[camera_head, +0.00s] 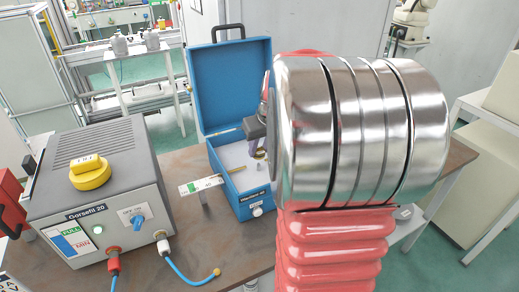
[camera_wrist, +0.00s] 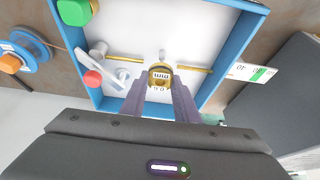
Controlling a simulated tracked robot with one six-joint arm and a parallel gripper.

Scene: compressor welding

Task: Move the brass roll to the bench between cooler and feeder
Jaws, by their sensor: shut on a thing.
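The brass roll (camera_wrist: 160,75) is a small yellow ring-like piece between my fingertips in the wrist view. My gripper (camera_wrist: 160,90) is shut on it, over the white inside of an open blue case (camera_wrist: 214,92). In the head view my gripper (camera_head: 256,132) is at the case (camera_head: 228,90), and a small bit of the brass roll (camera_head: 260,153) shows below the fingers. My silver and red arm hides the right of the case. I cannot tell which unit is the cooler or feeder.
A small stand with a white and green label (camera_head: 201,185) is on the bench between the grey machine and the case. A blue cable (camera_head: 185,272) lies in front. Bare bench shows around the stand. A blue reel (camera_wrist: 30,52) is outside the case in the wrist view.

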